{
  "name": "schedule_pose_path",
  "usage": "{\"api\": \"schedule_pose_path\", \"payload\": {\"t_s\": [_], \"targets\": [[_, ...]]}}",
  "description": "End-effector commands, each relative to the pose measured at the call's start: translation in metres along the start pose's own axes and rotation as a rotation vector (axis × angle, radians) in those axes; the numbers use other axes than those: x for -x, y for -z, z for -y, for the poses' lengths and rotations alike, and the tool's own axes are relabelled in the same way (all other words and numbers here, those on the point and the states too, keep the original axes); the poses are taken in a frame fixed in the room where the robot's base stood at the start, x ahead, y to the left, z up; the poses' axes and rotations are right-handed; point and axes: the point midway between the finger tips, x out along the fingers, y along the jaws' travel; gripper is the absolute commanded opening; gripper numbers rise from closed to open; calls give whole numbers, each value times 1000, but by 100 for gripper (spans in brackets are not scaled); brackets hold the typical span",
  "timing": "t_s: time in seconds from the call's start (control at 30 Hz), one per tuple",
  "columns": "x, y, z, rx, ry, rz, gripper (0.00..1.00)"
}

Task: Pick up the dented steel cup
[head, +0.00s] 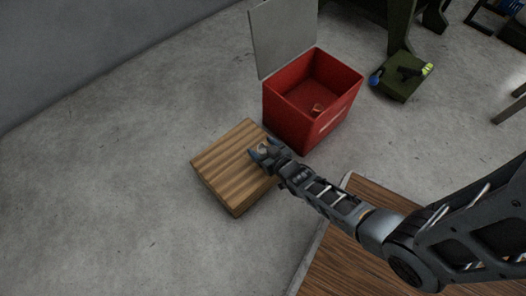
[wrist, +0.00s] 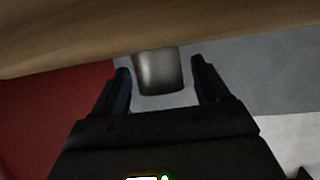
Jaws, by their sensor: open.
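The steel cup (wrist: 160,73) shows in the wrist view as a grey metal shape between the two fingers of my gripper (wrist: 162,68). A gap shows on each side of it, so the fingers are open around it and not closed on it. Any dent is too small or dark to make out. In the head view my gripper (head: 264,150) is at the right edge of the wooden block's top. There the cup is mostly hidden by the fingers; a small pale spot shows between them.
The wooden block (head: 225,157) stands on the concrete floor. Close behind it is an open red box (head: 291,122) with its grey lid (head: 283,36) raised and a small orange-brown thing (head: 317,108) inside. A green low box (head: 402,88) holds several items. A wooden tabletop (head: 335,262) lies below my arm.

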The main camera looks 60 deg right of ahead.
Motion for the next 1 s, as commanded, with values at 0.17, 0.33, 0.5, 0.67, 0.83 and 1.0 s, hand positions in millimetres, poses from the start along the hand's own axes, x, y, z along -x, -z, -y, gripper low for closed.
{"api": "schedule_pose_path", "payload": {"t_s": [0.17,0.33,0.5,0.67,0.83,1.0], "targets": [[1,0,0,0,0,1,70],[1,0,0,0,0,0,54],[1,0,0,0,0,0,38],[1,0,0,0,0,1,22],[1,0,0,0,0,0,19],[4,6,0,-1,0,0,19]]}}
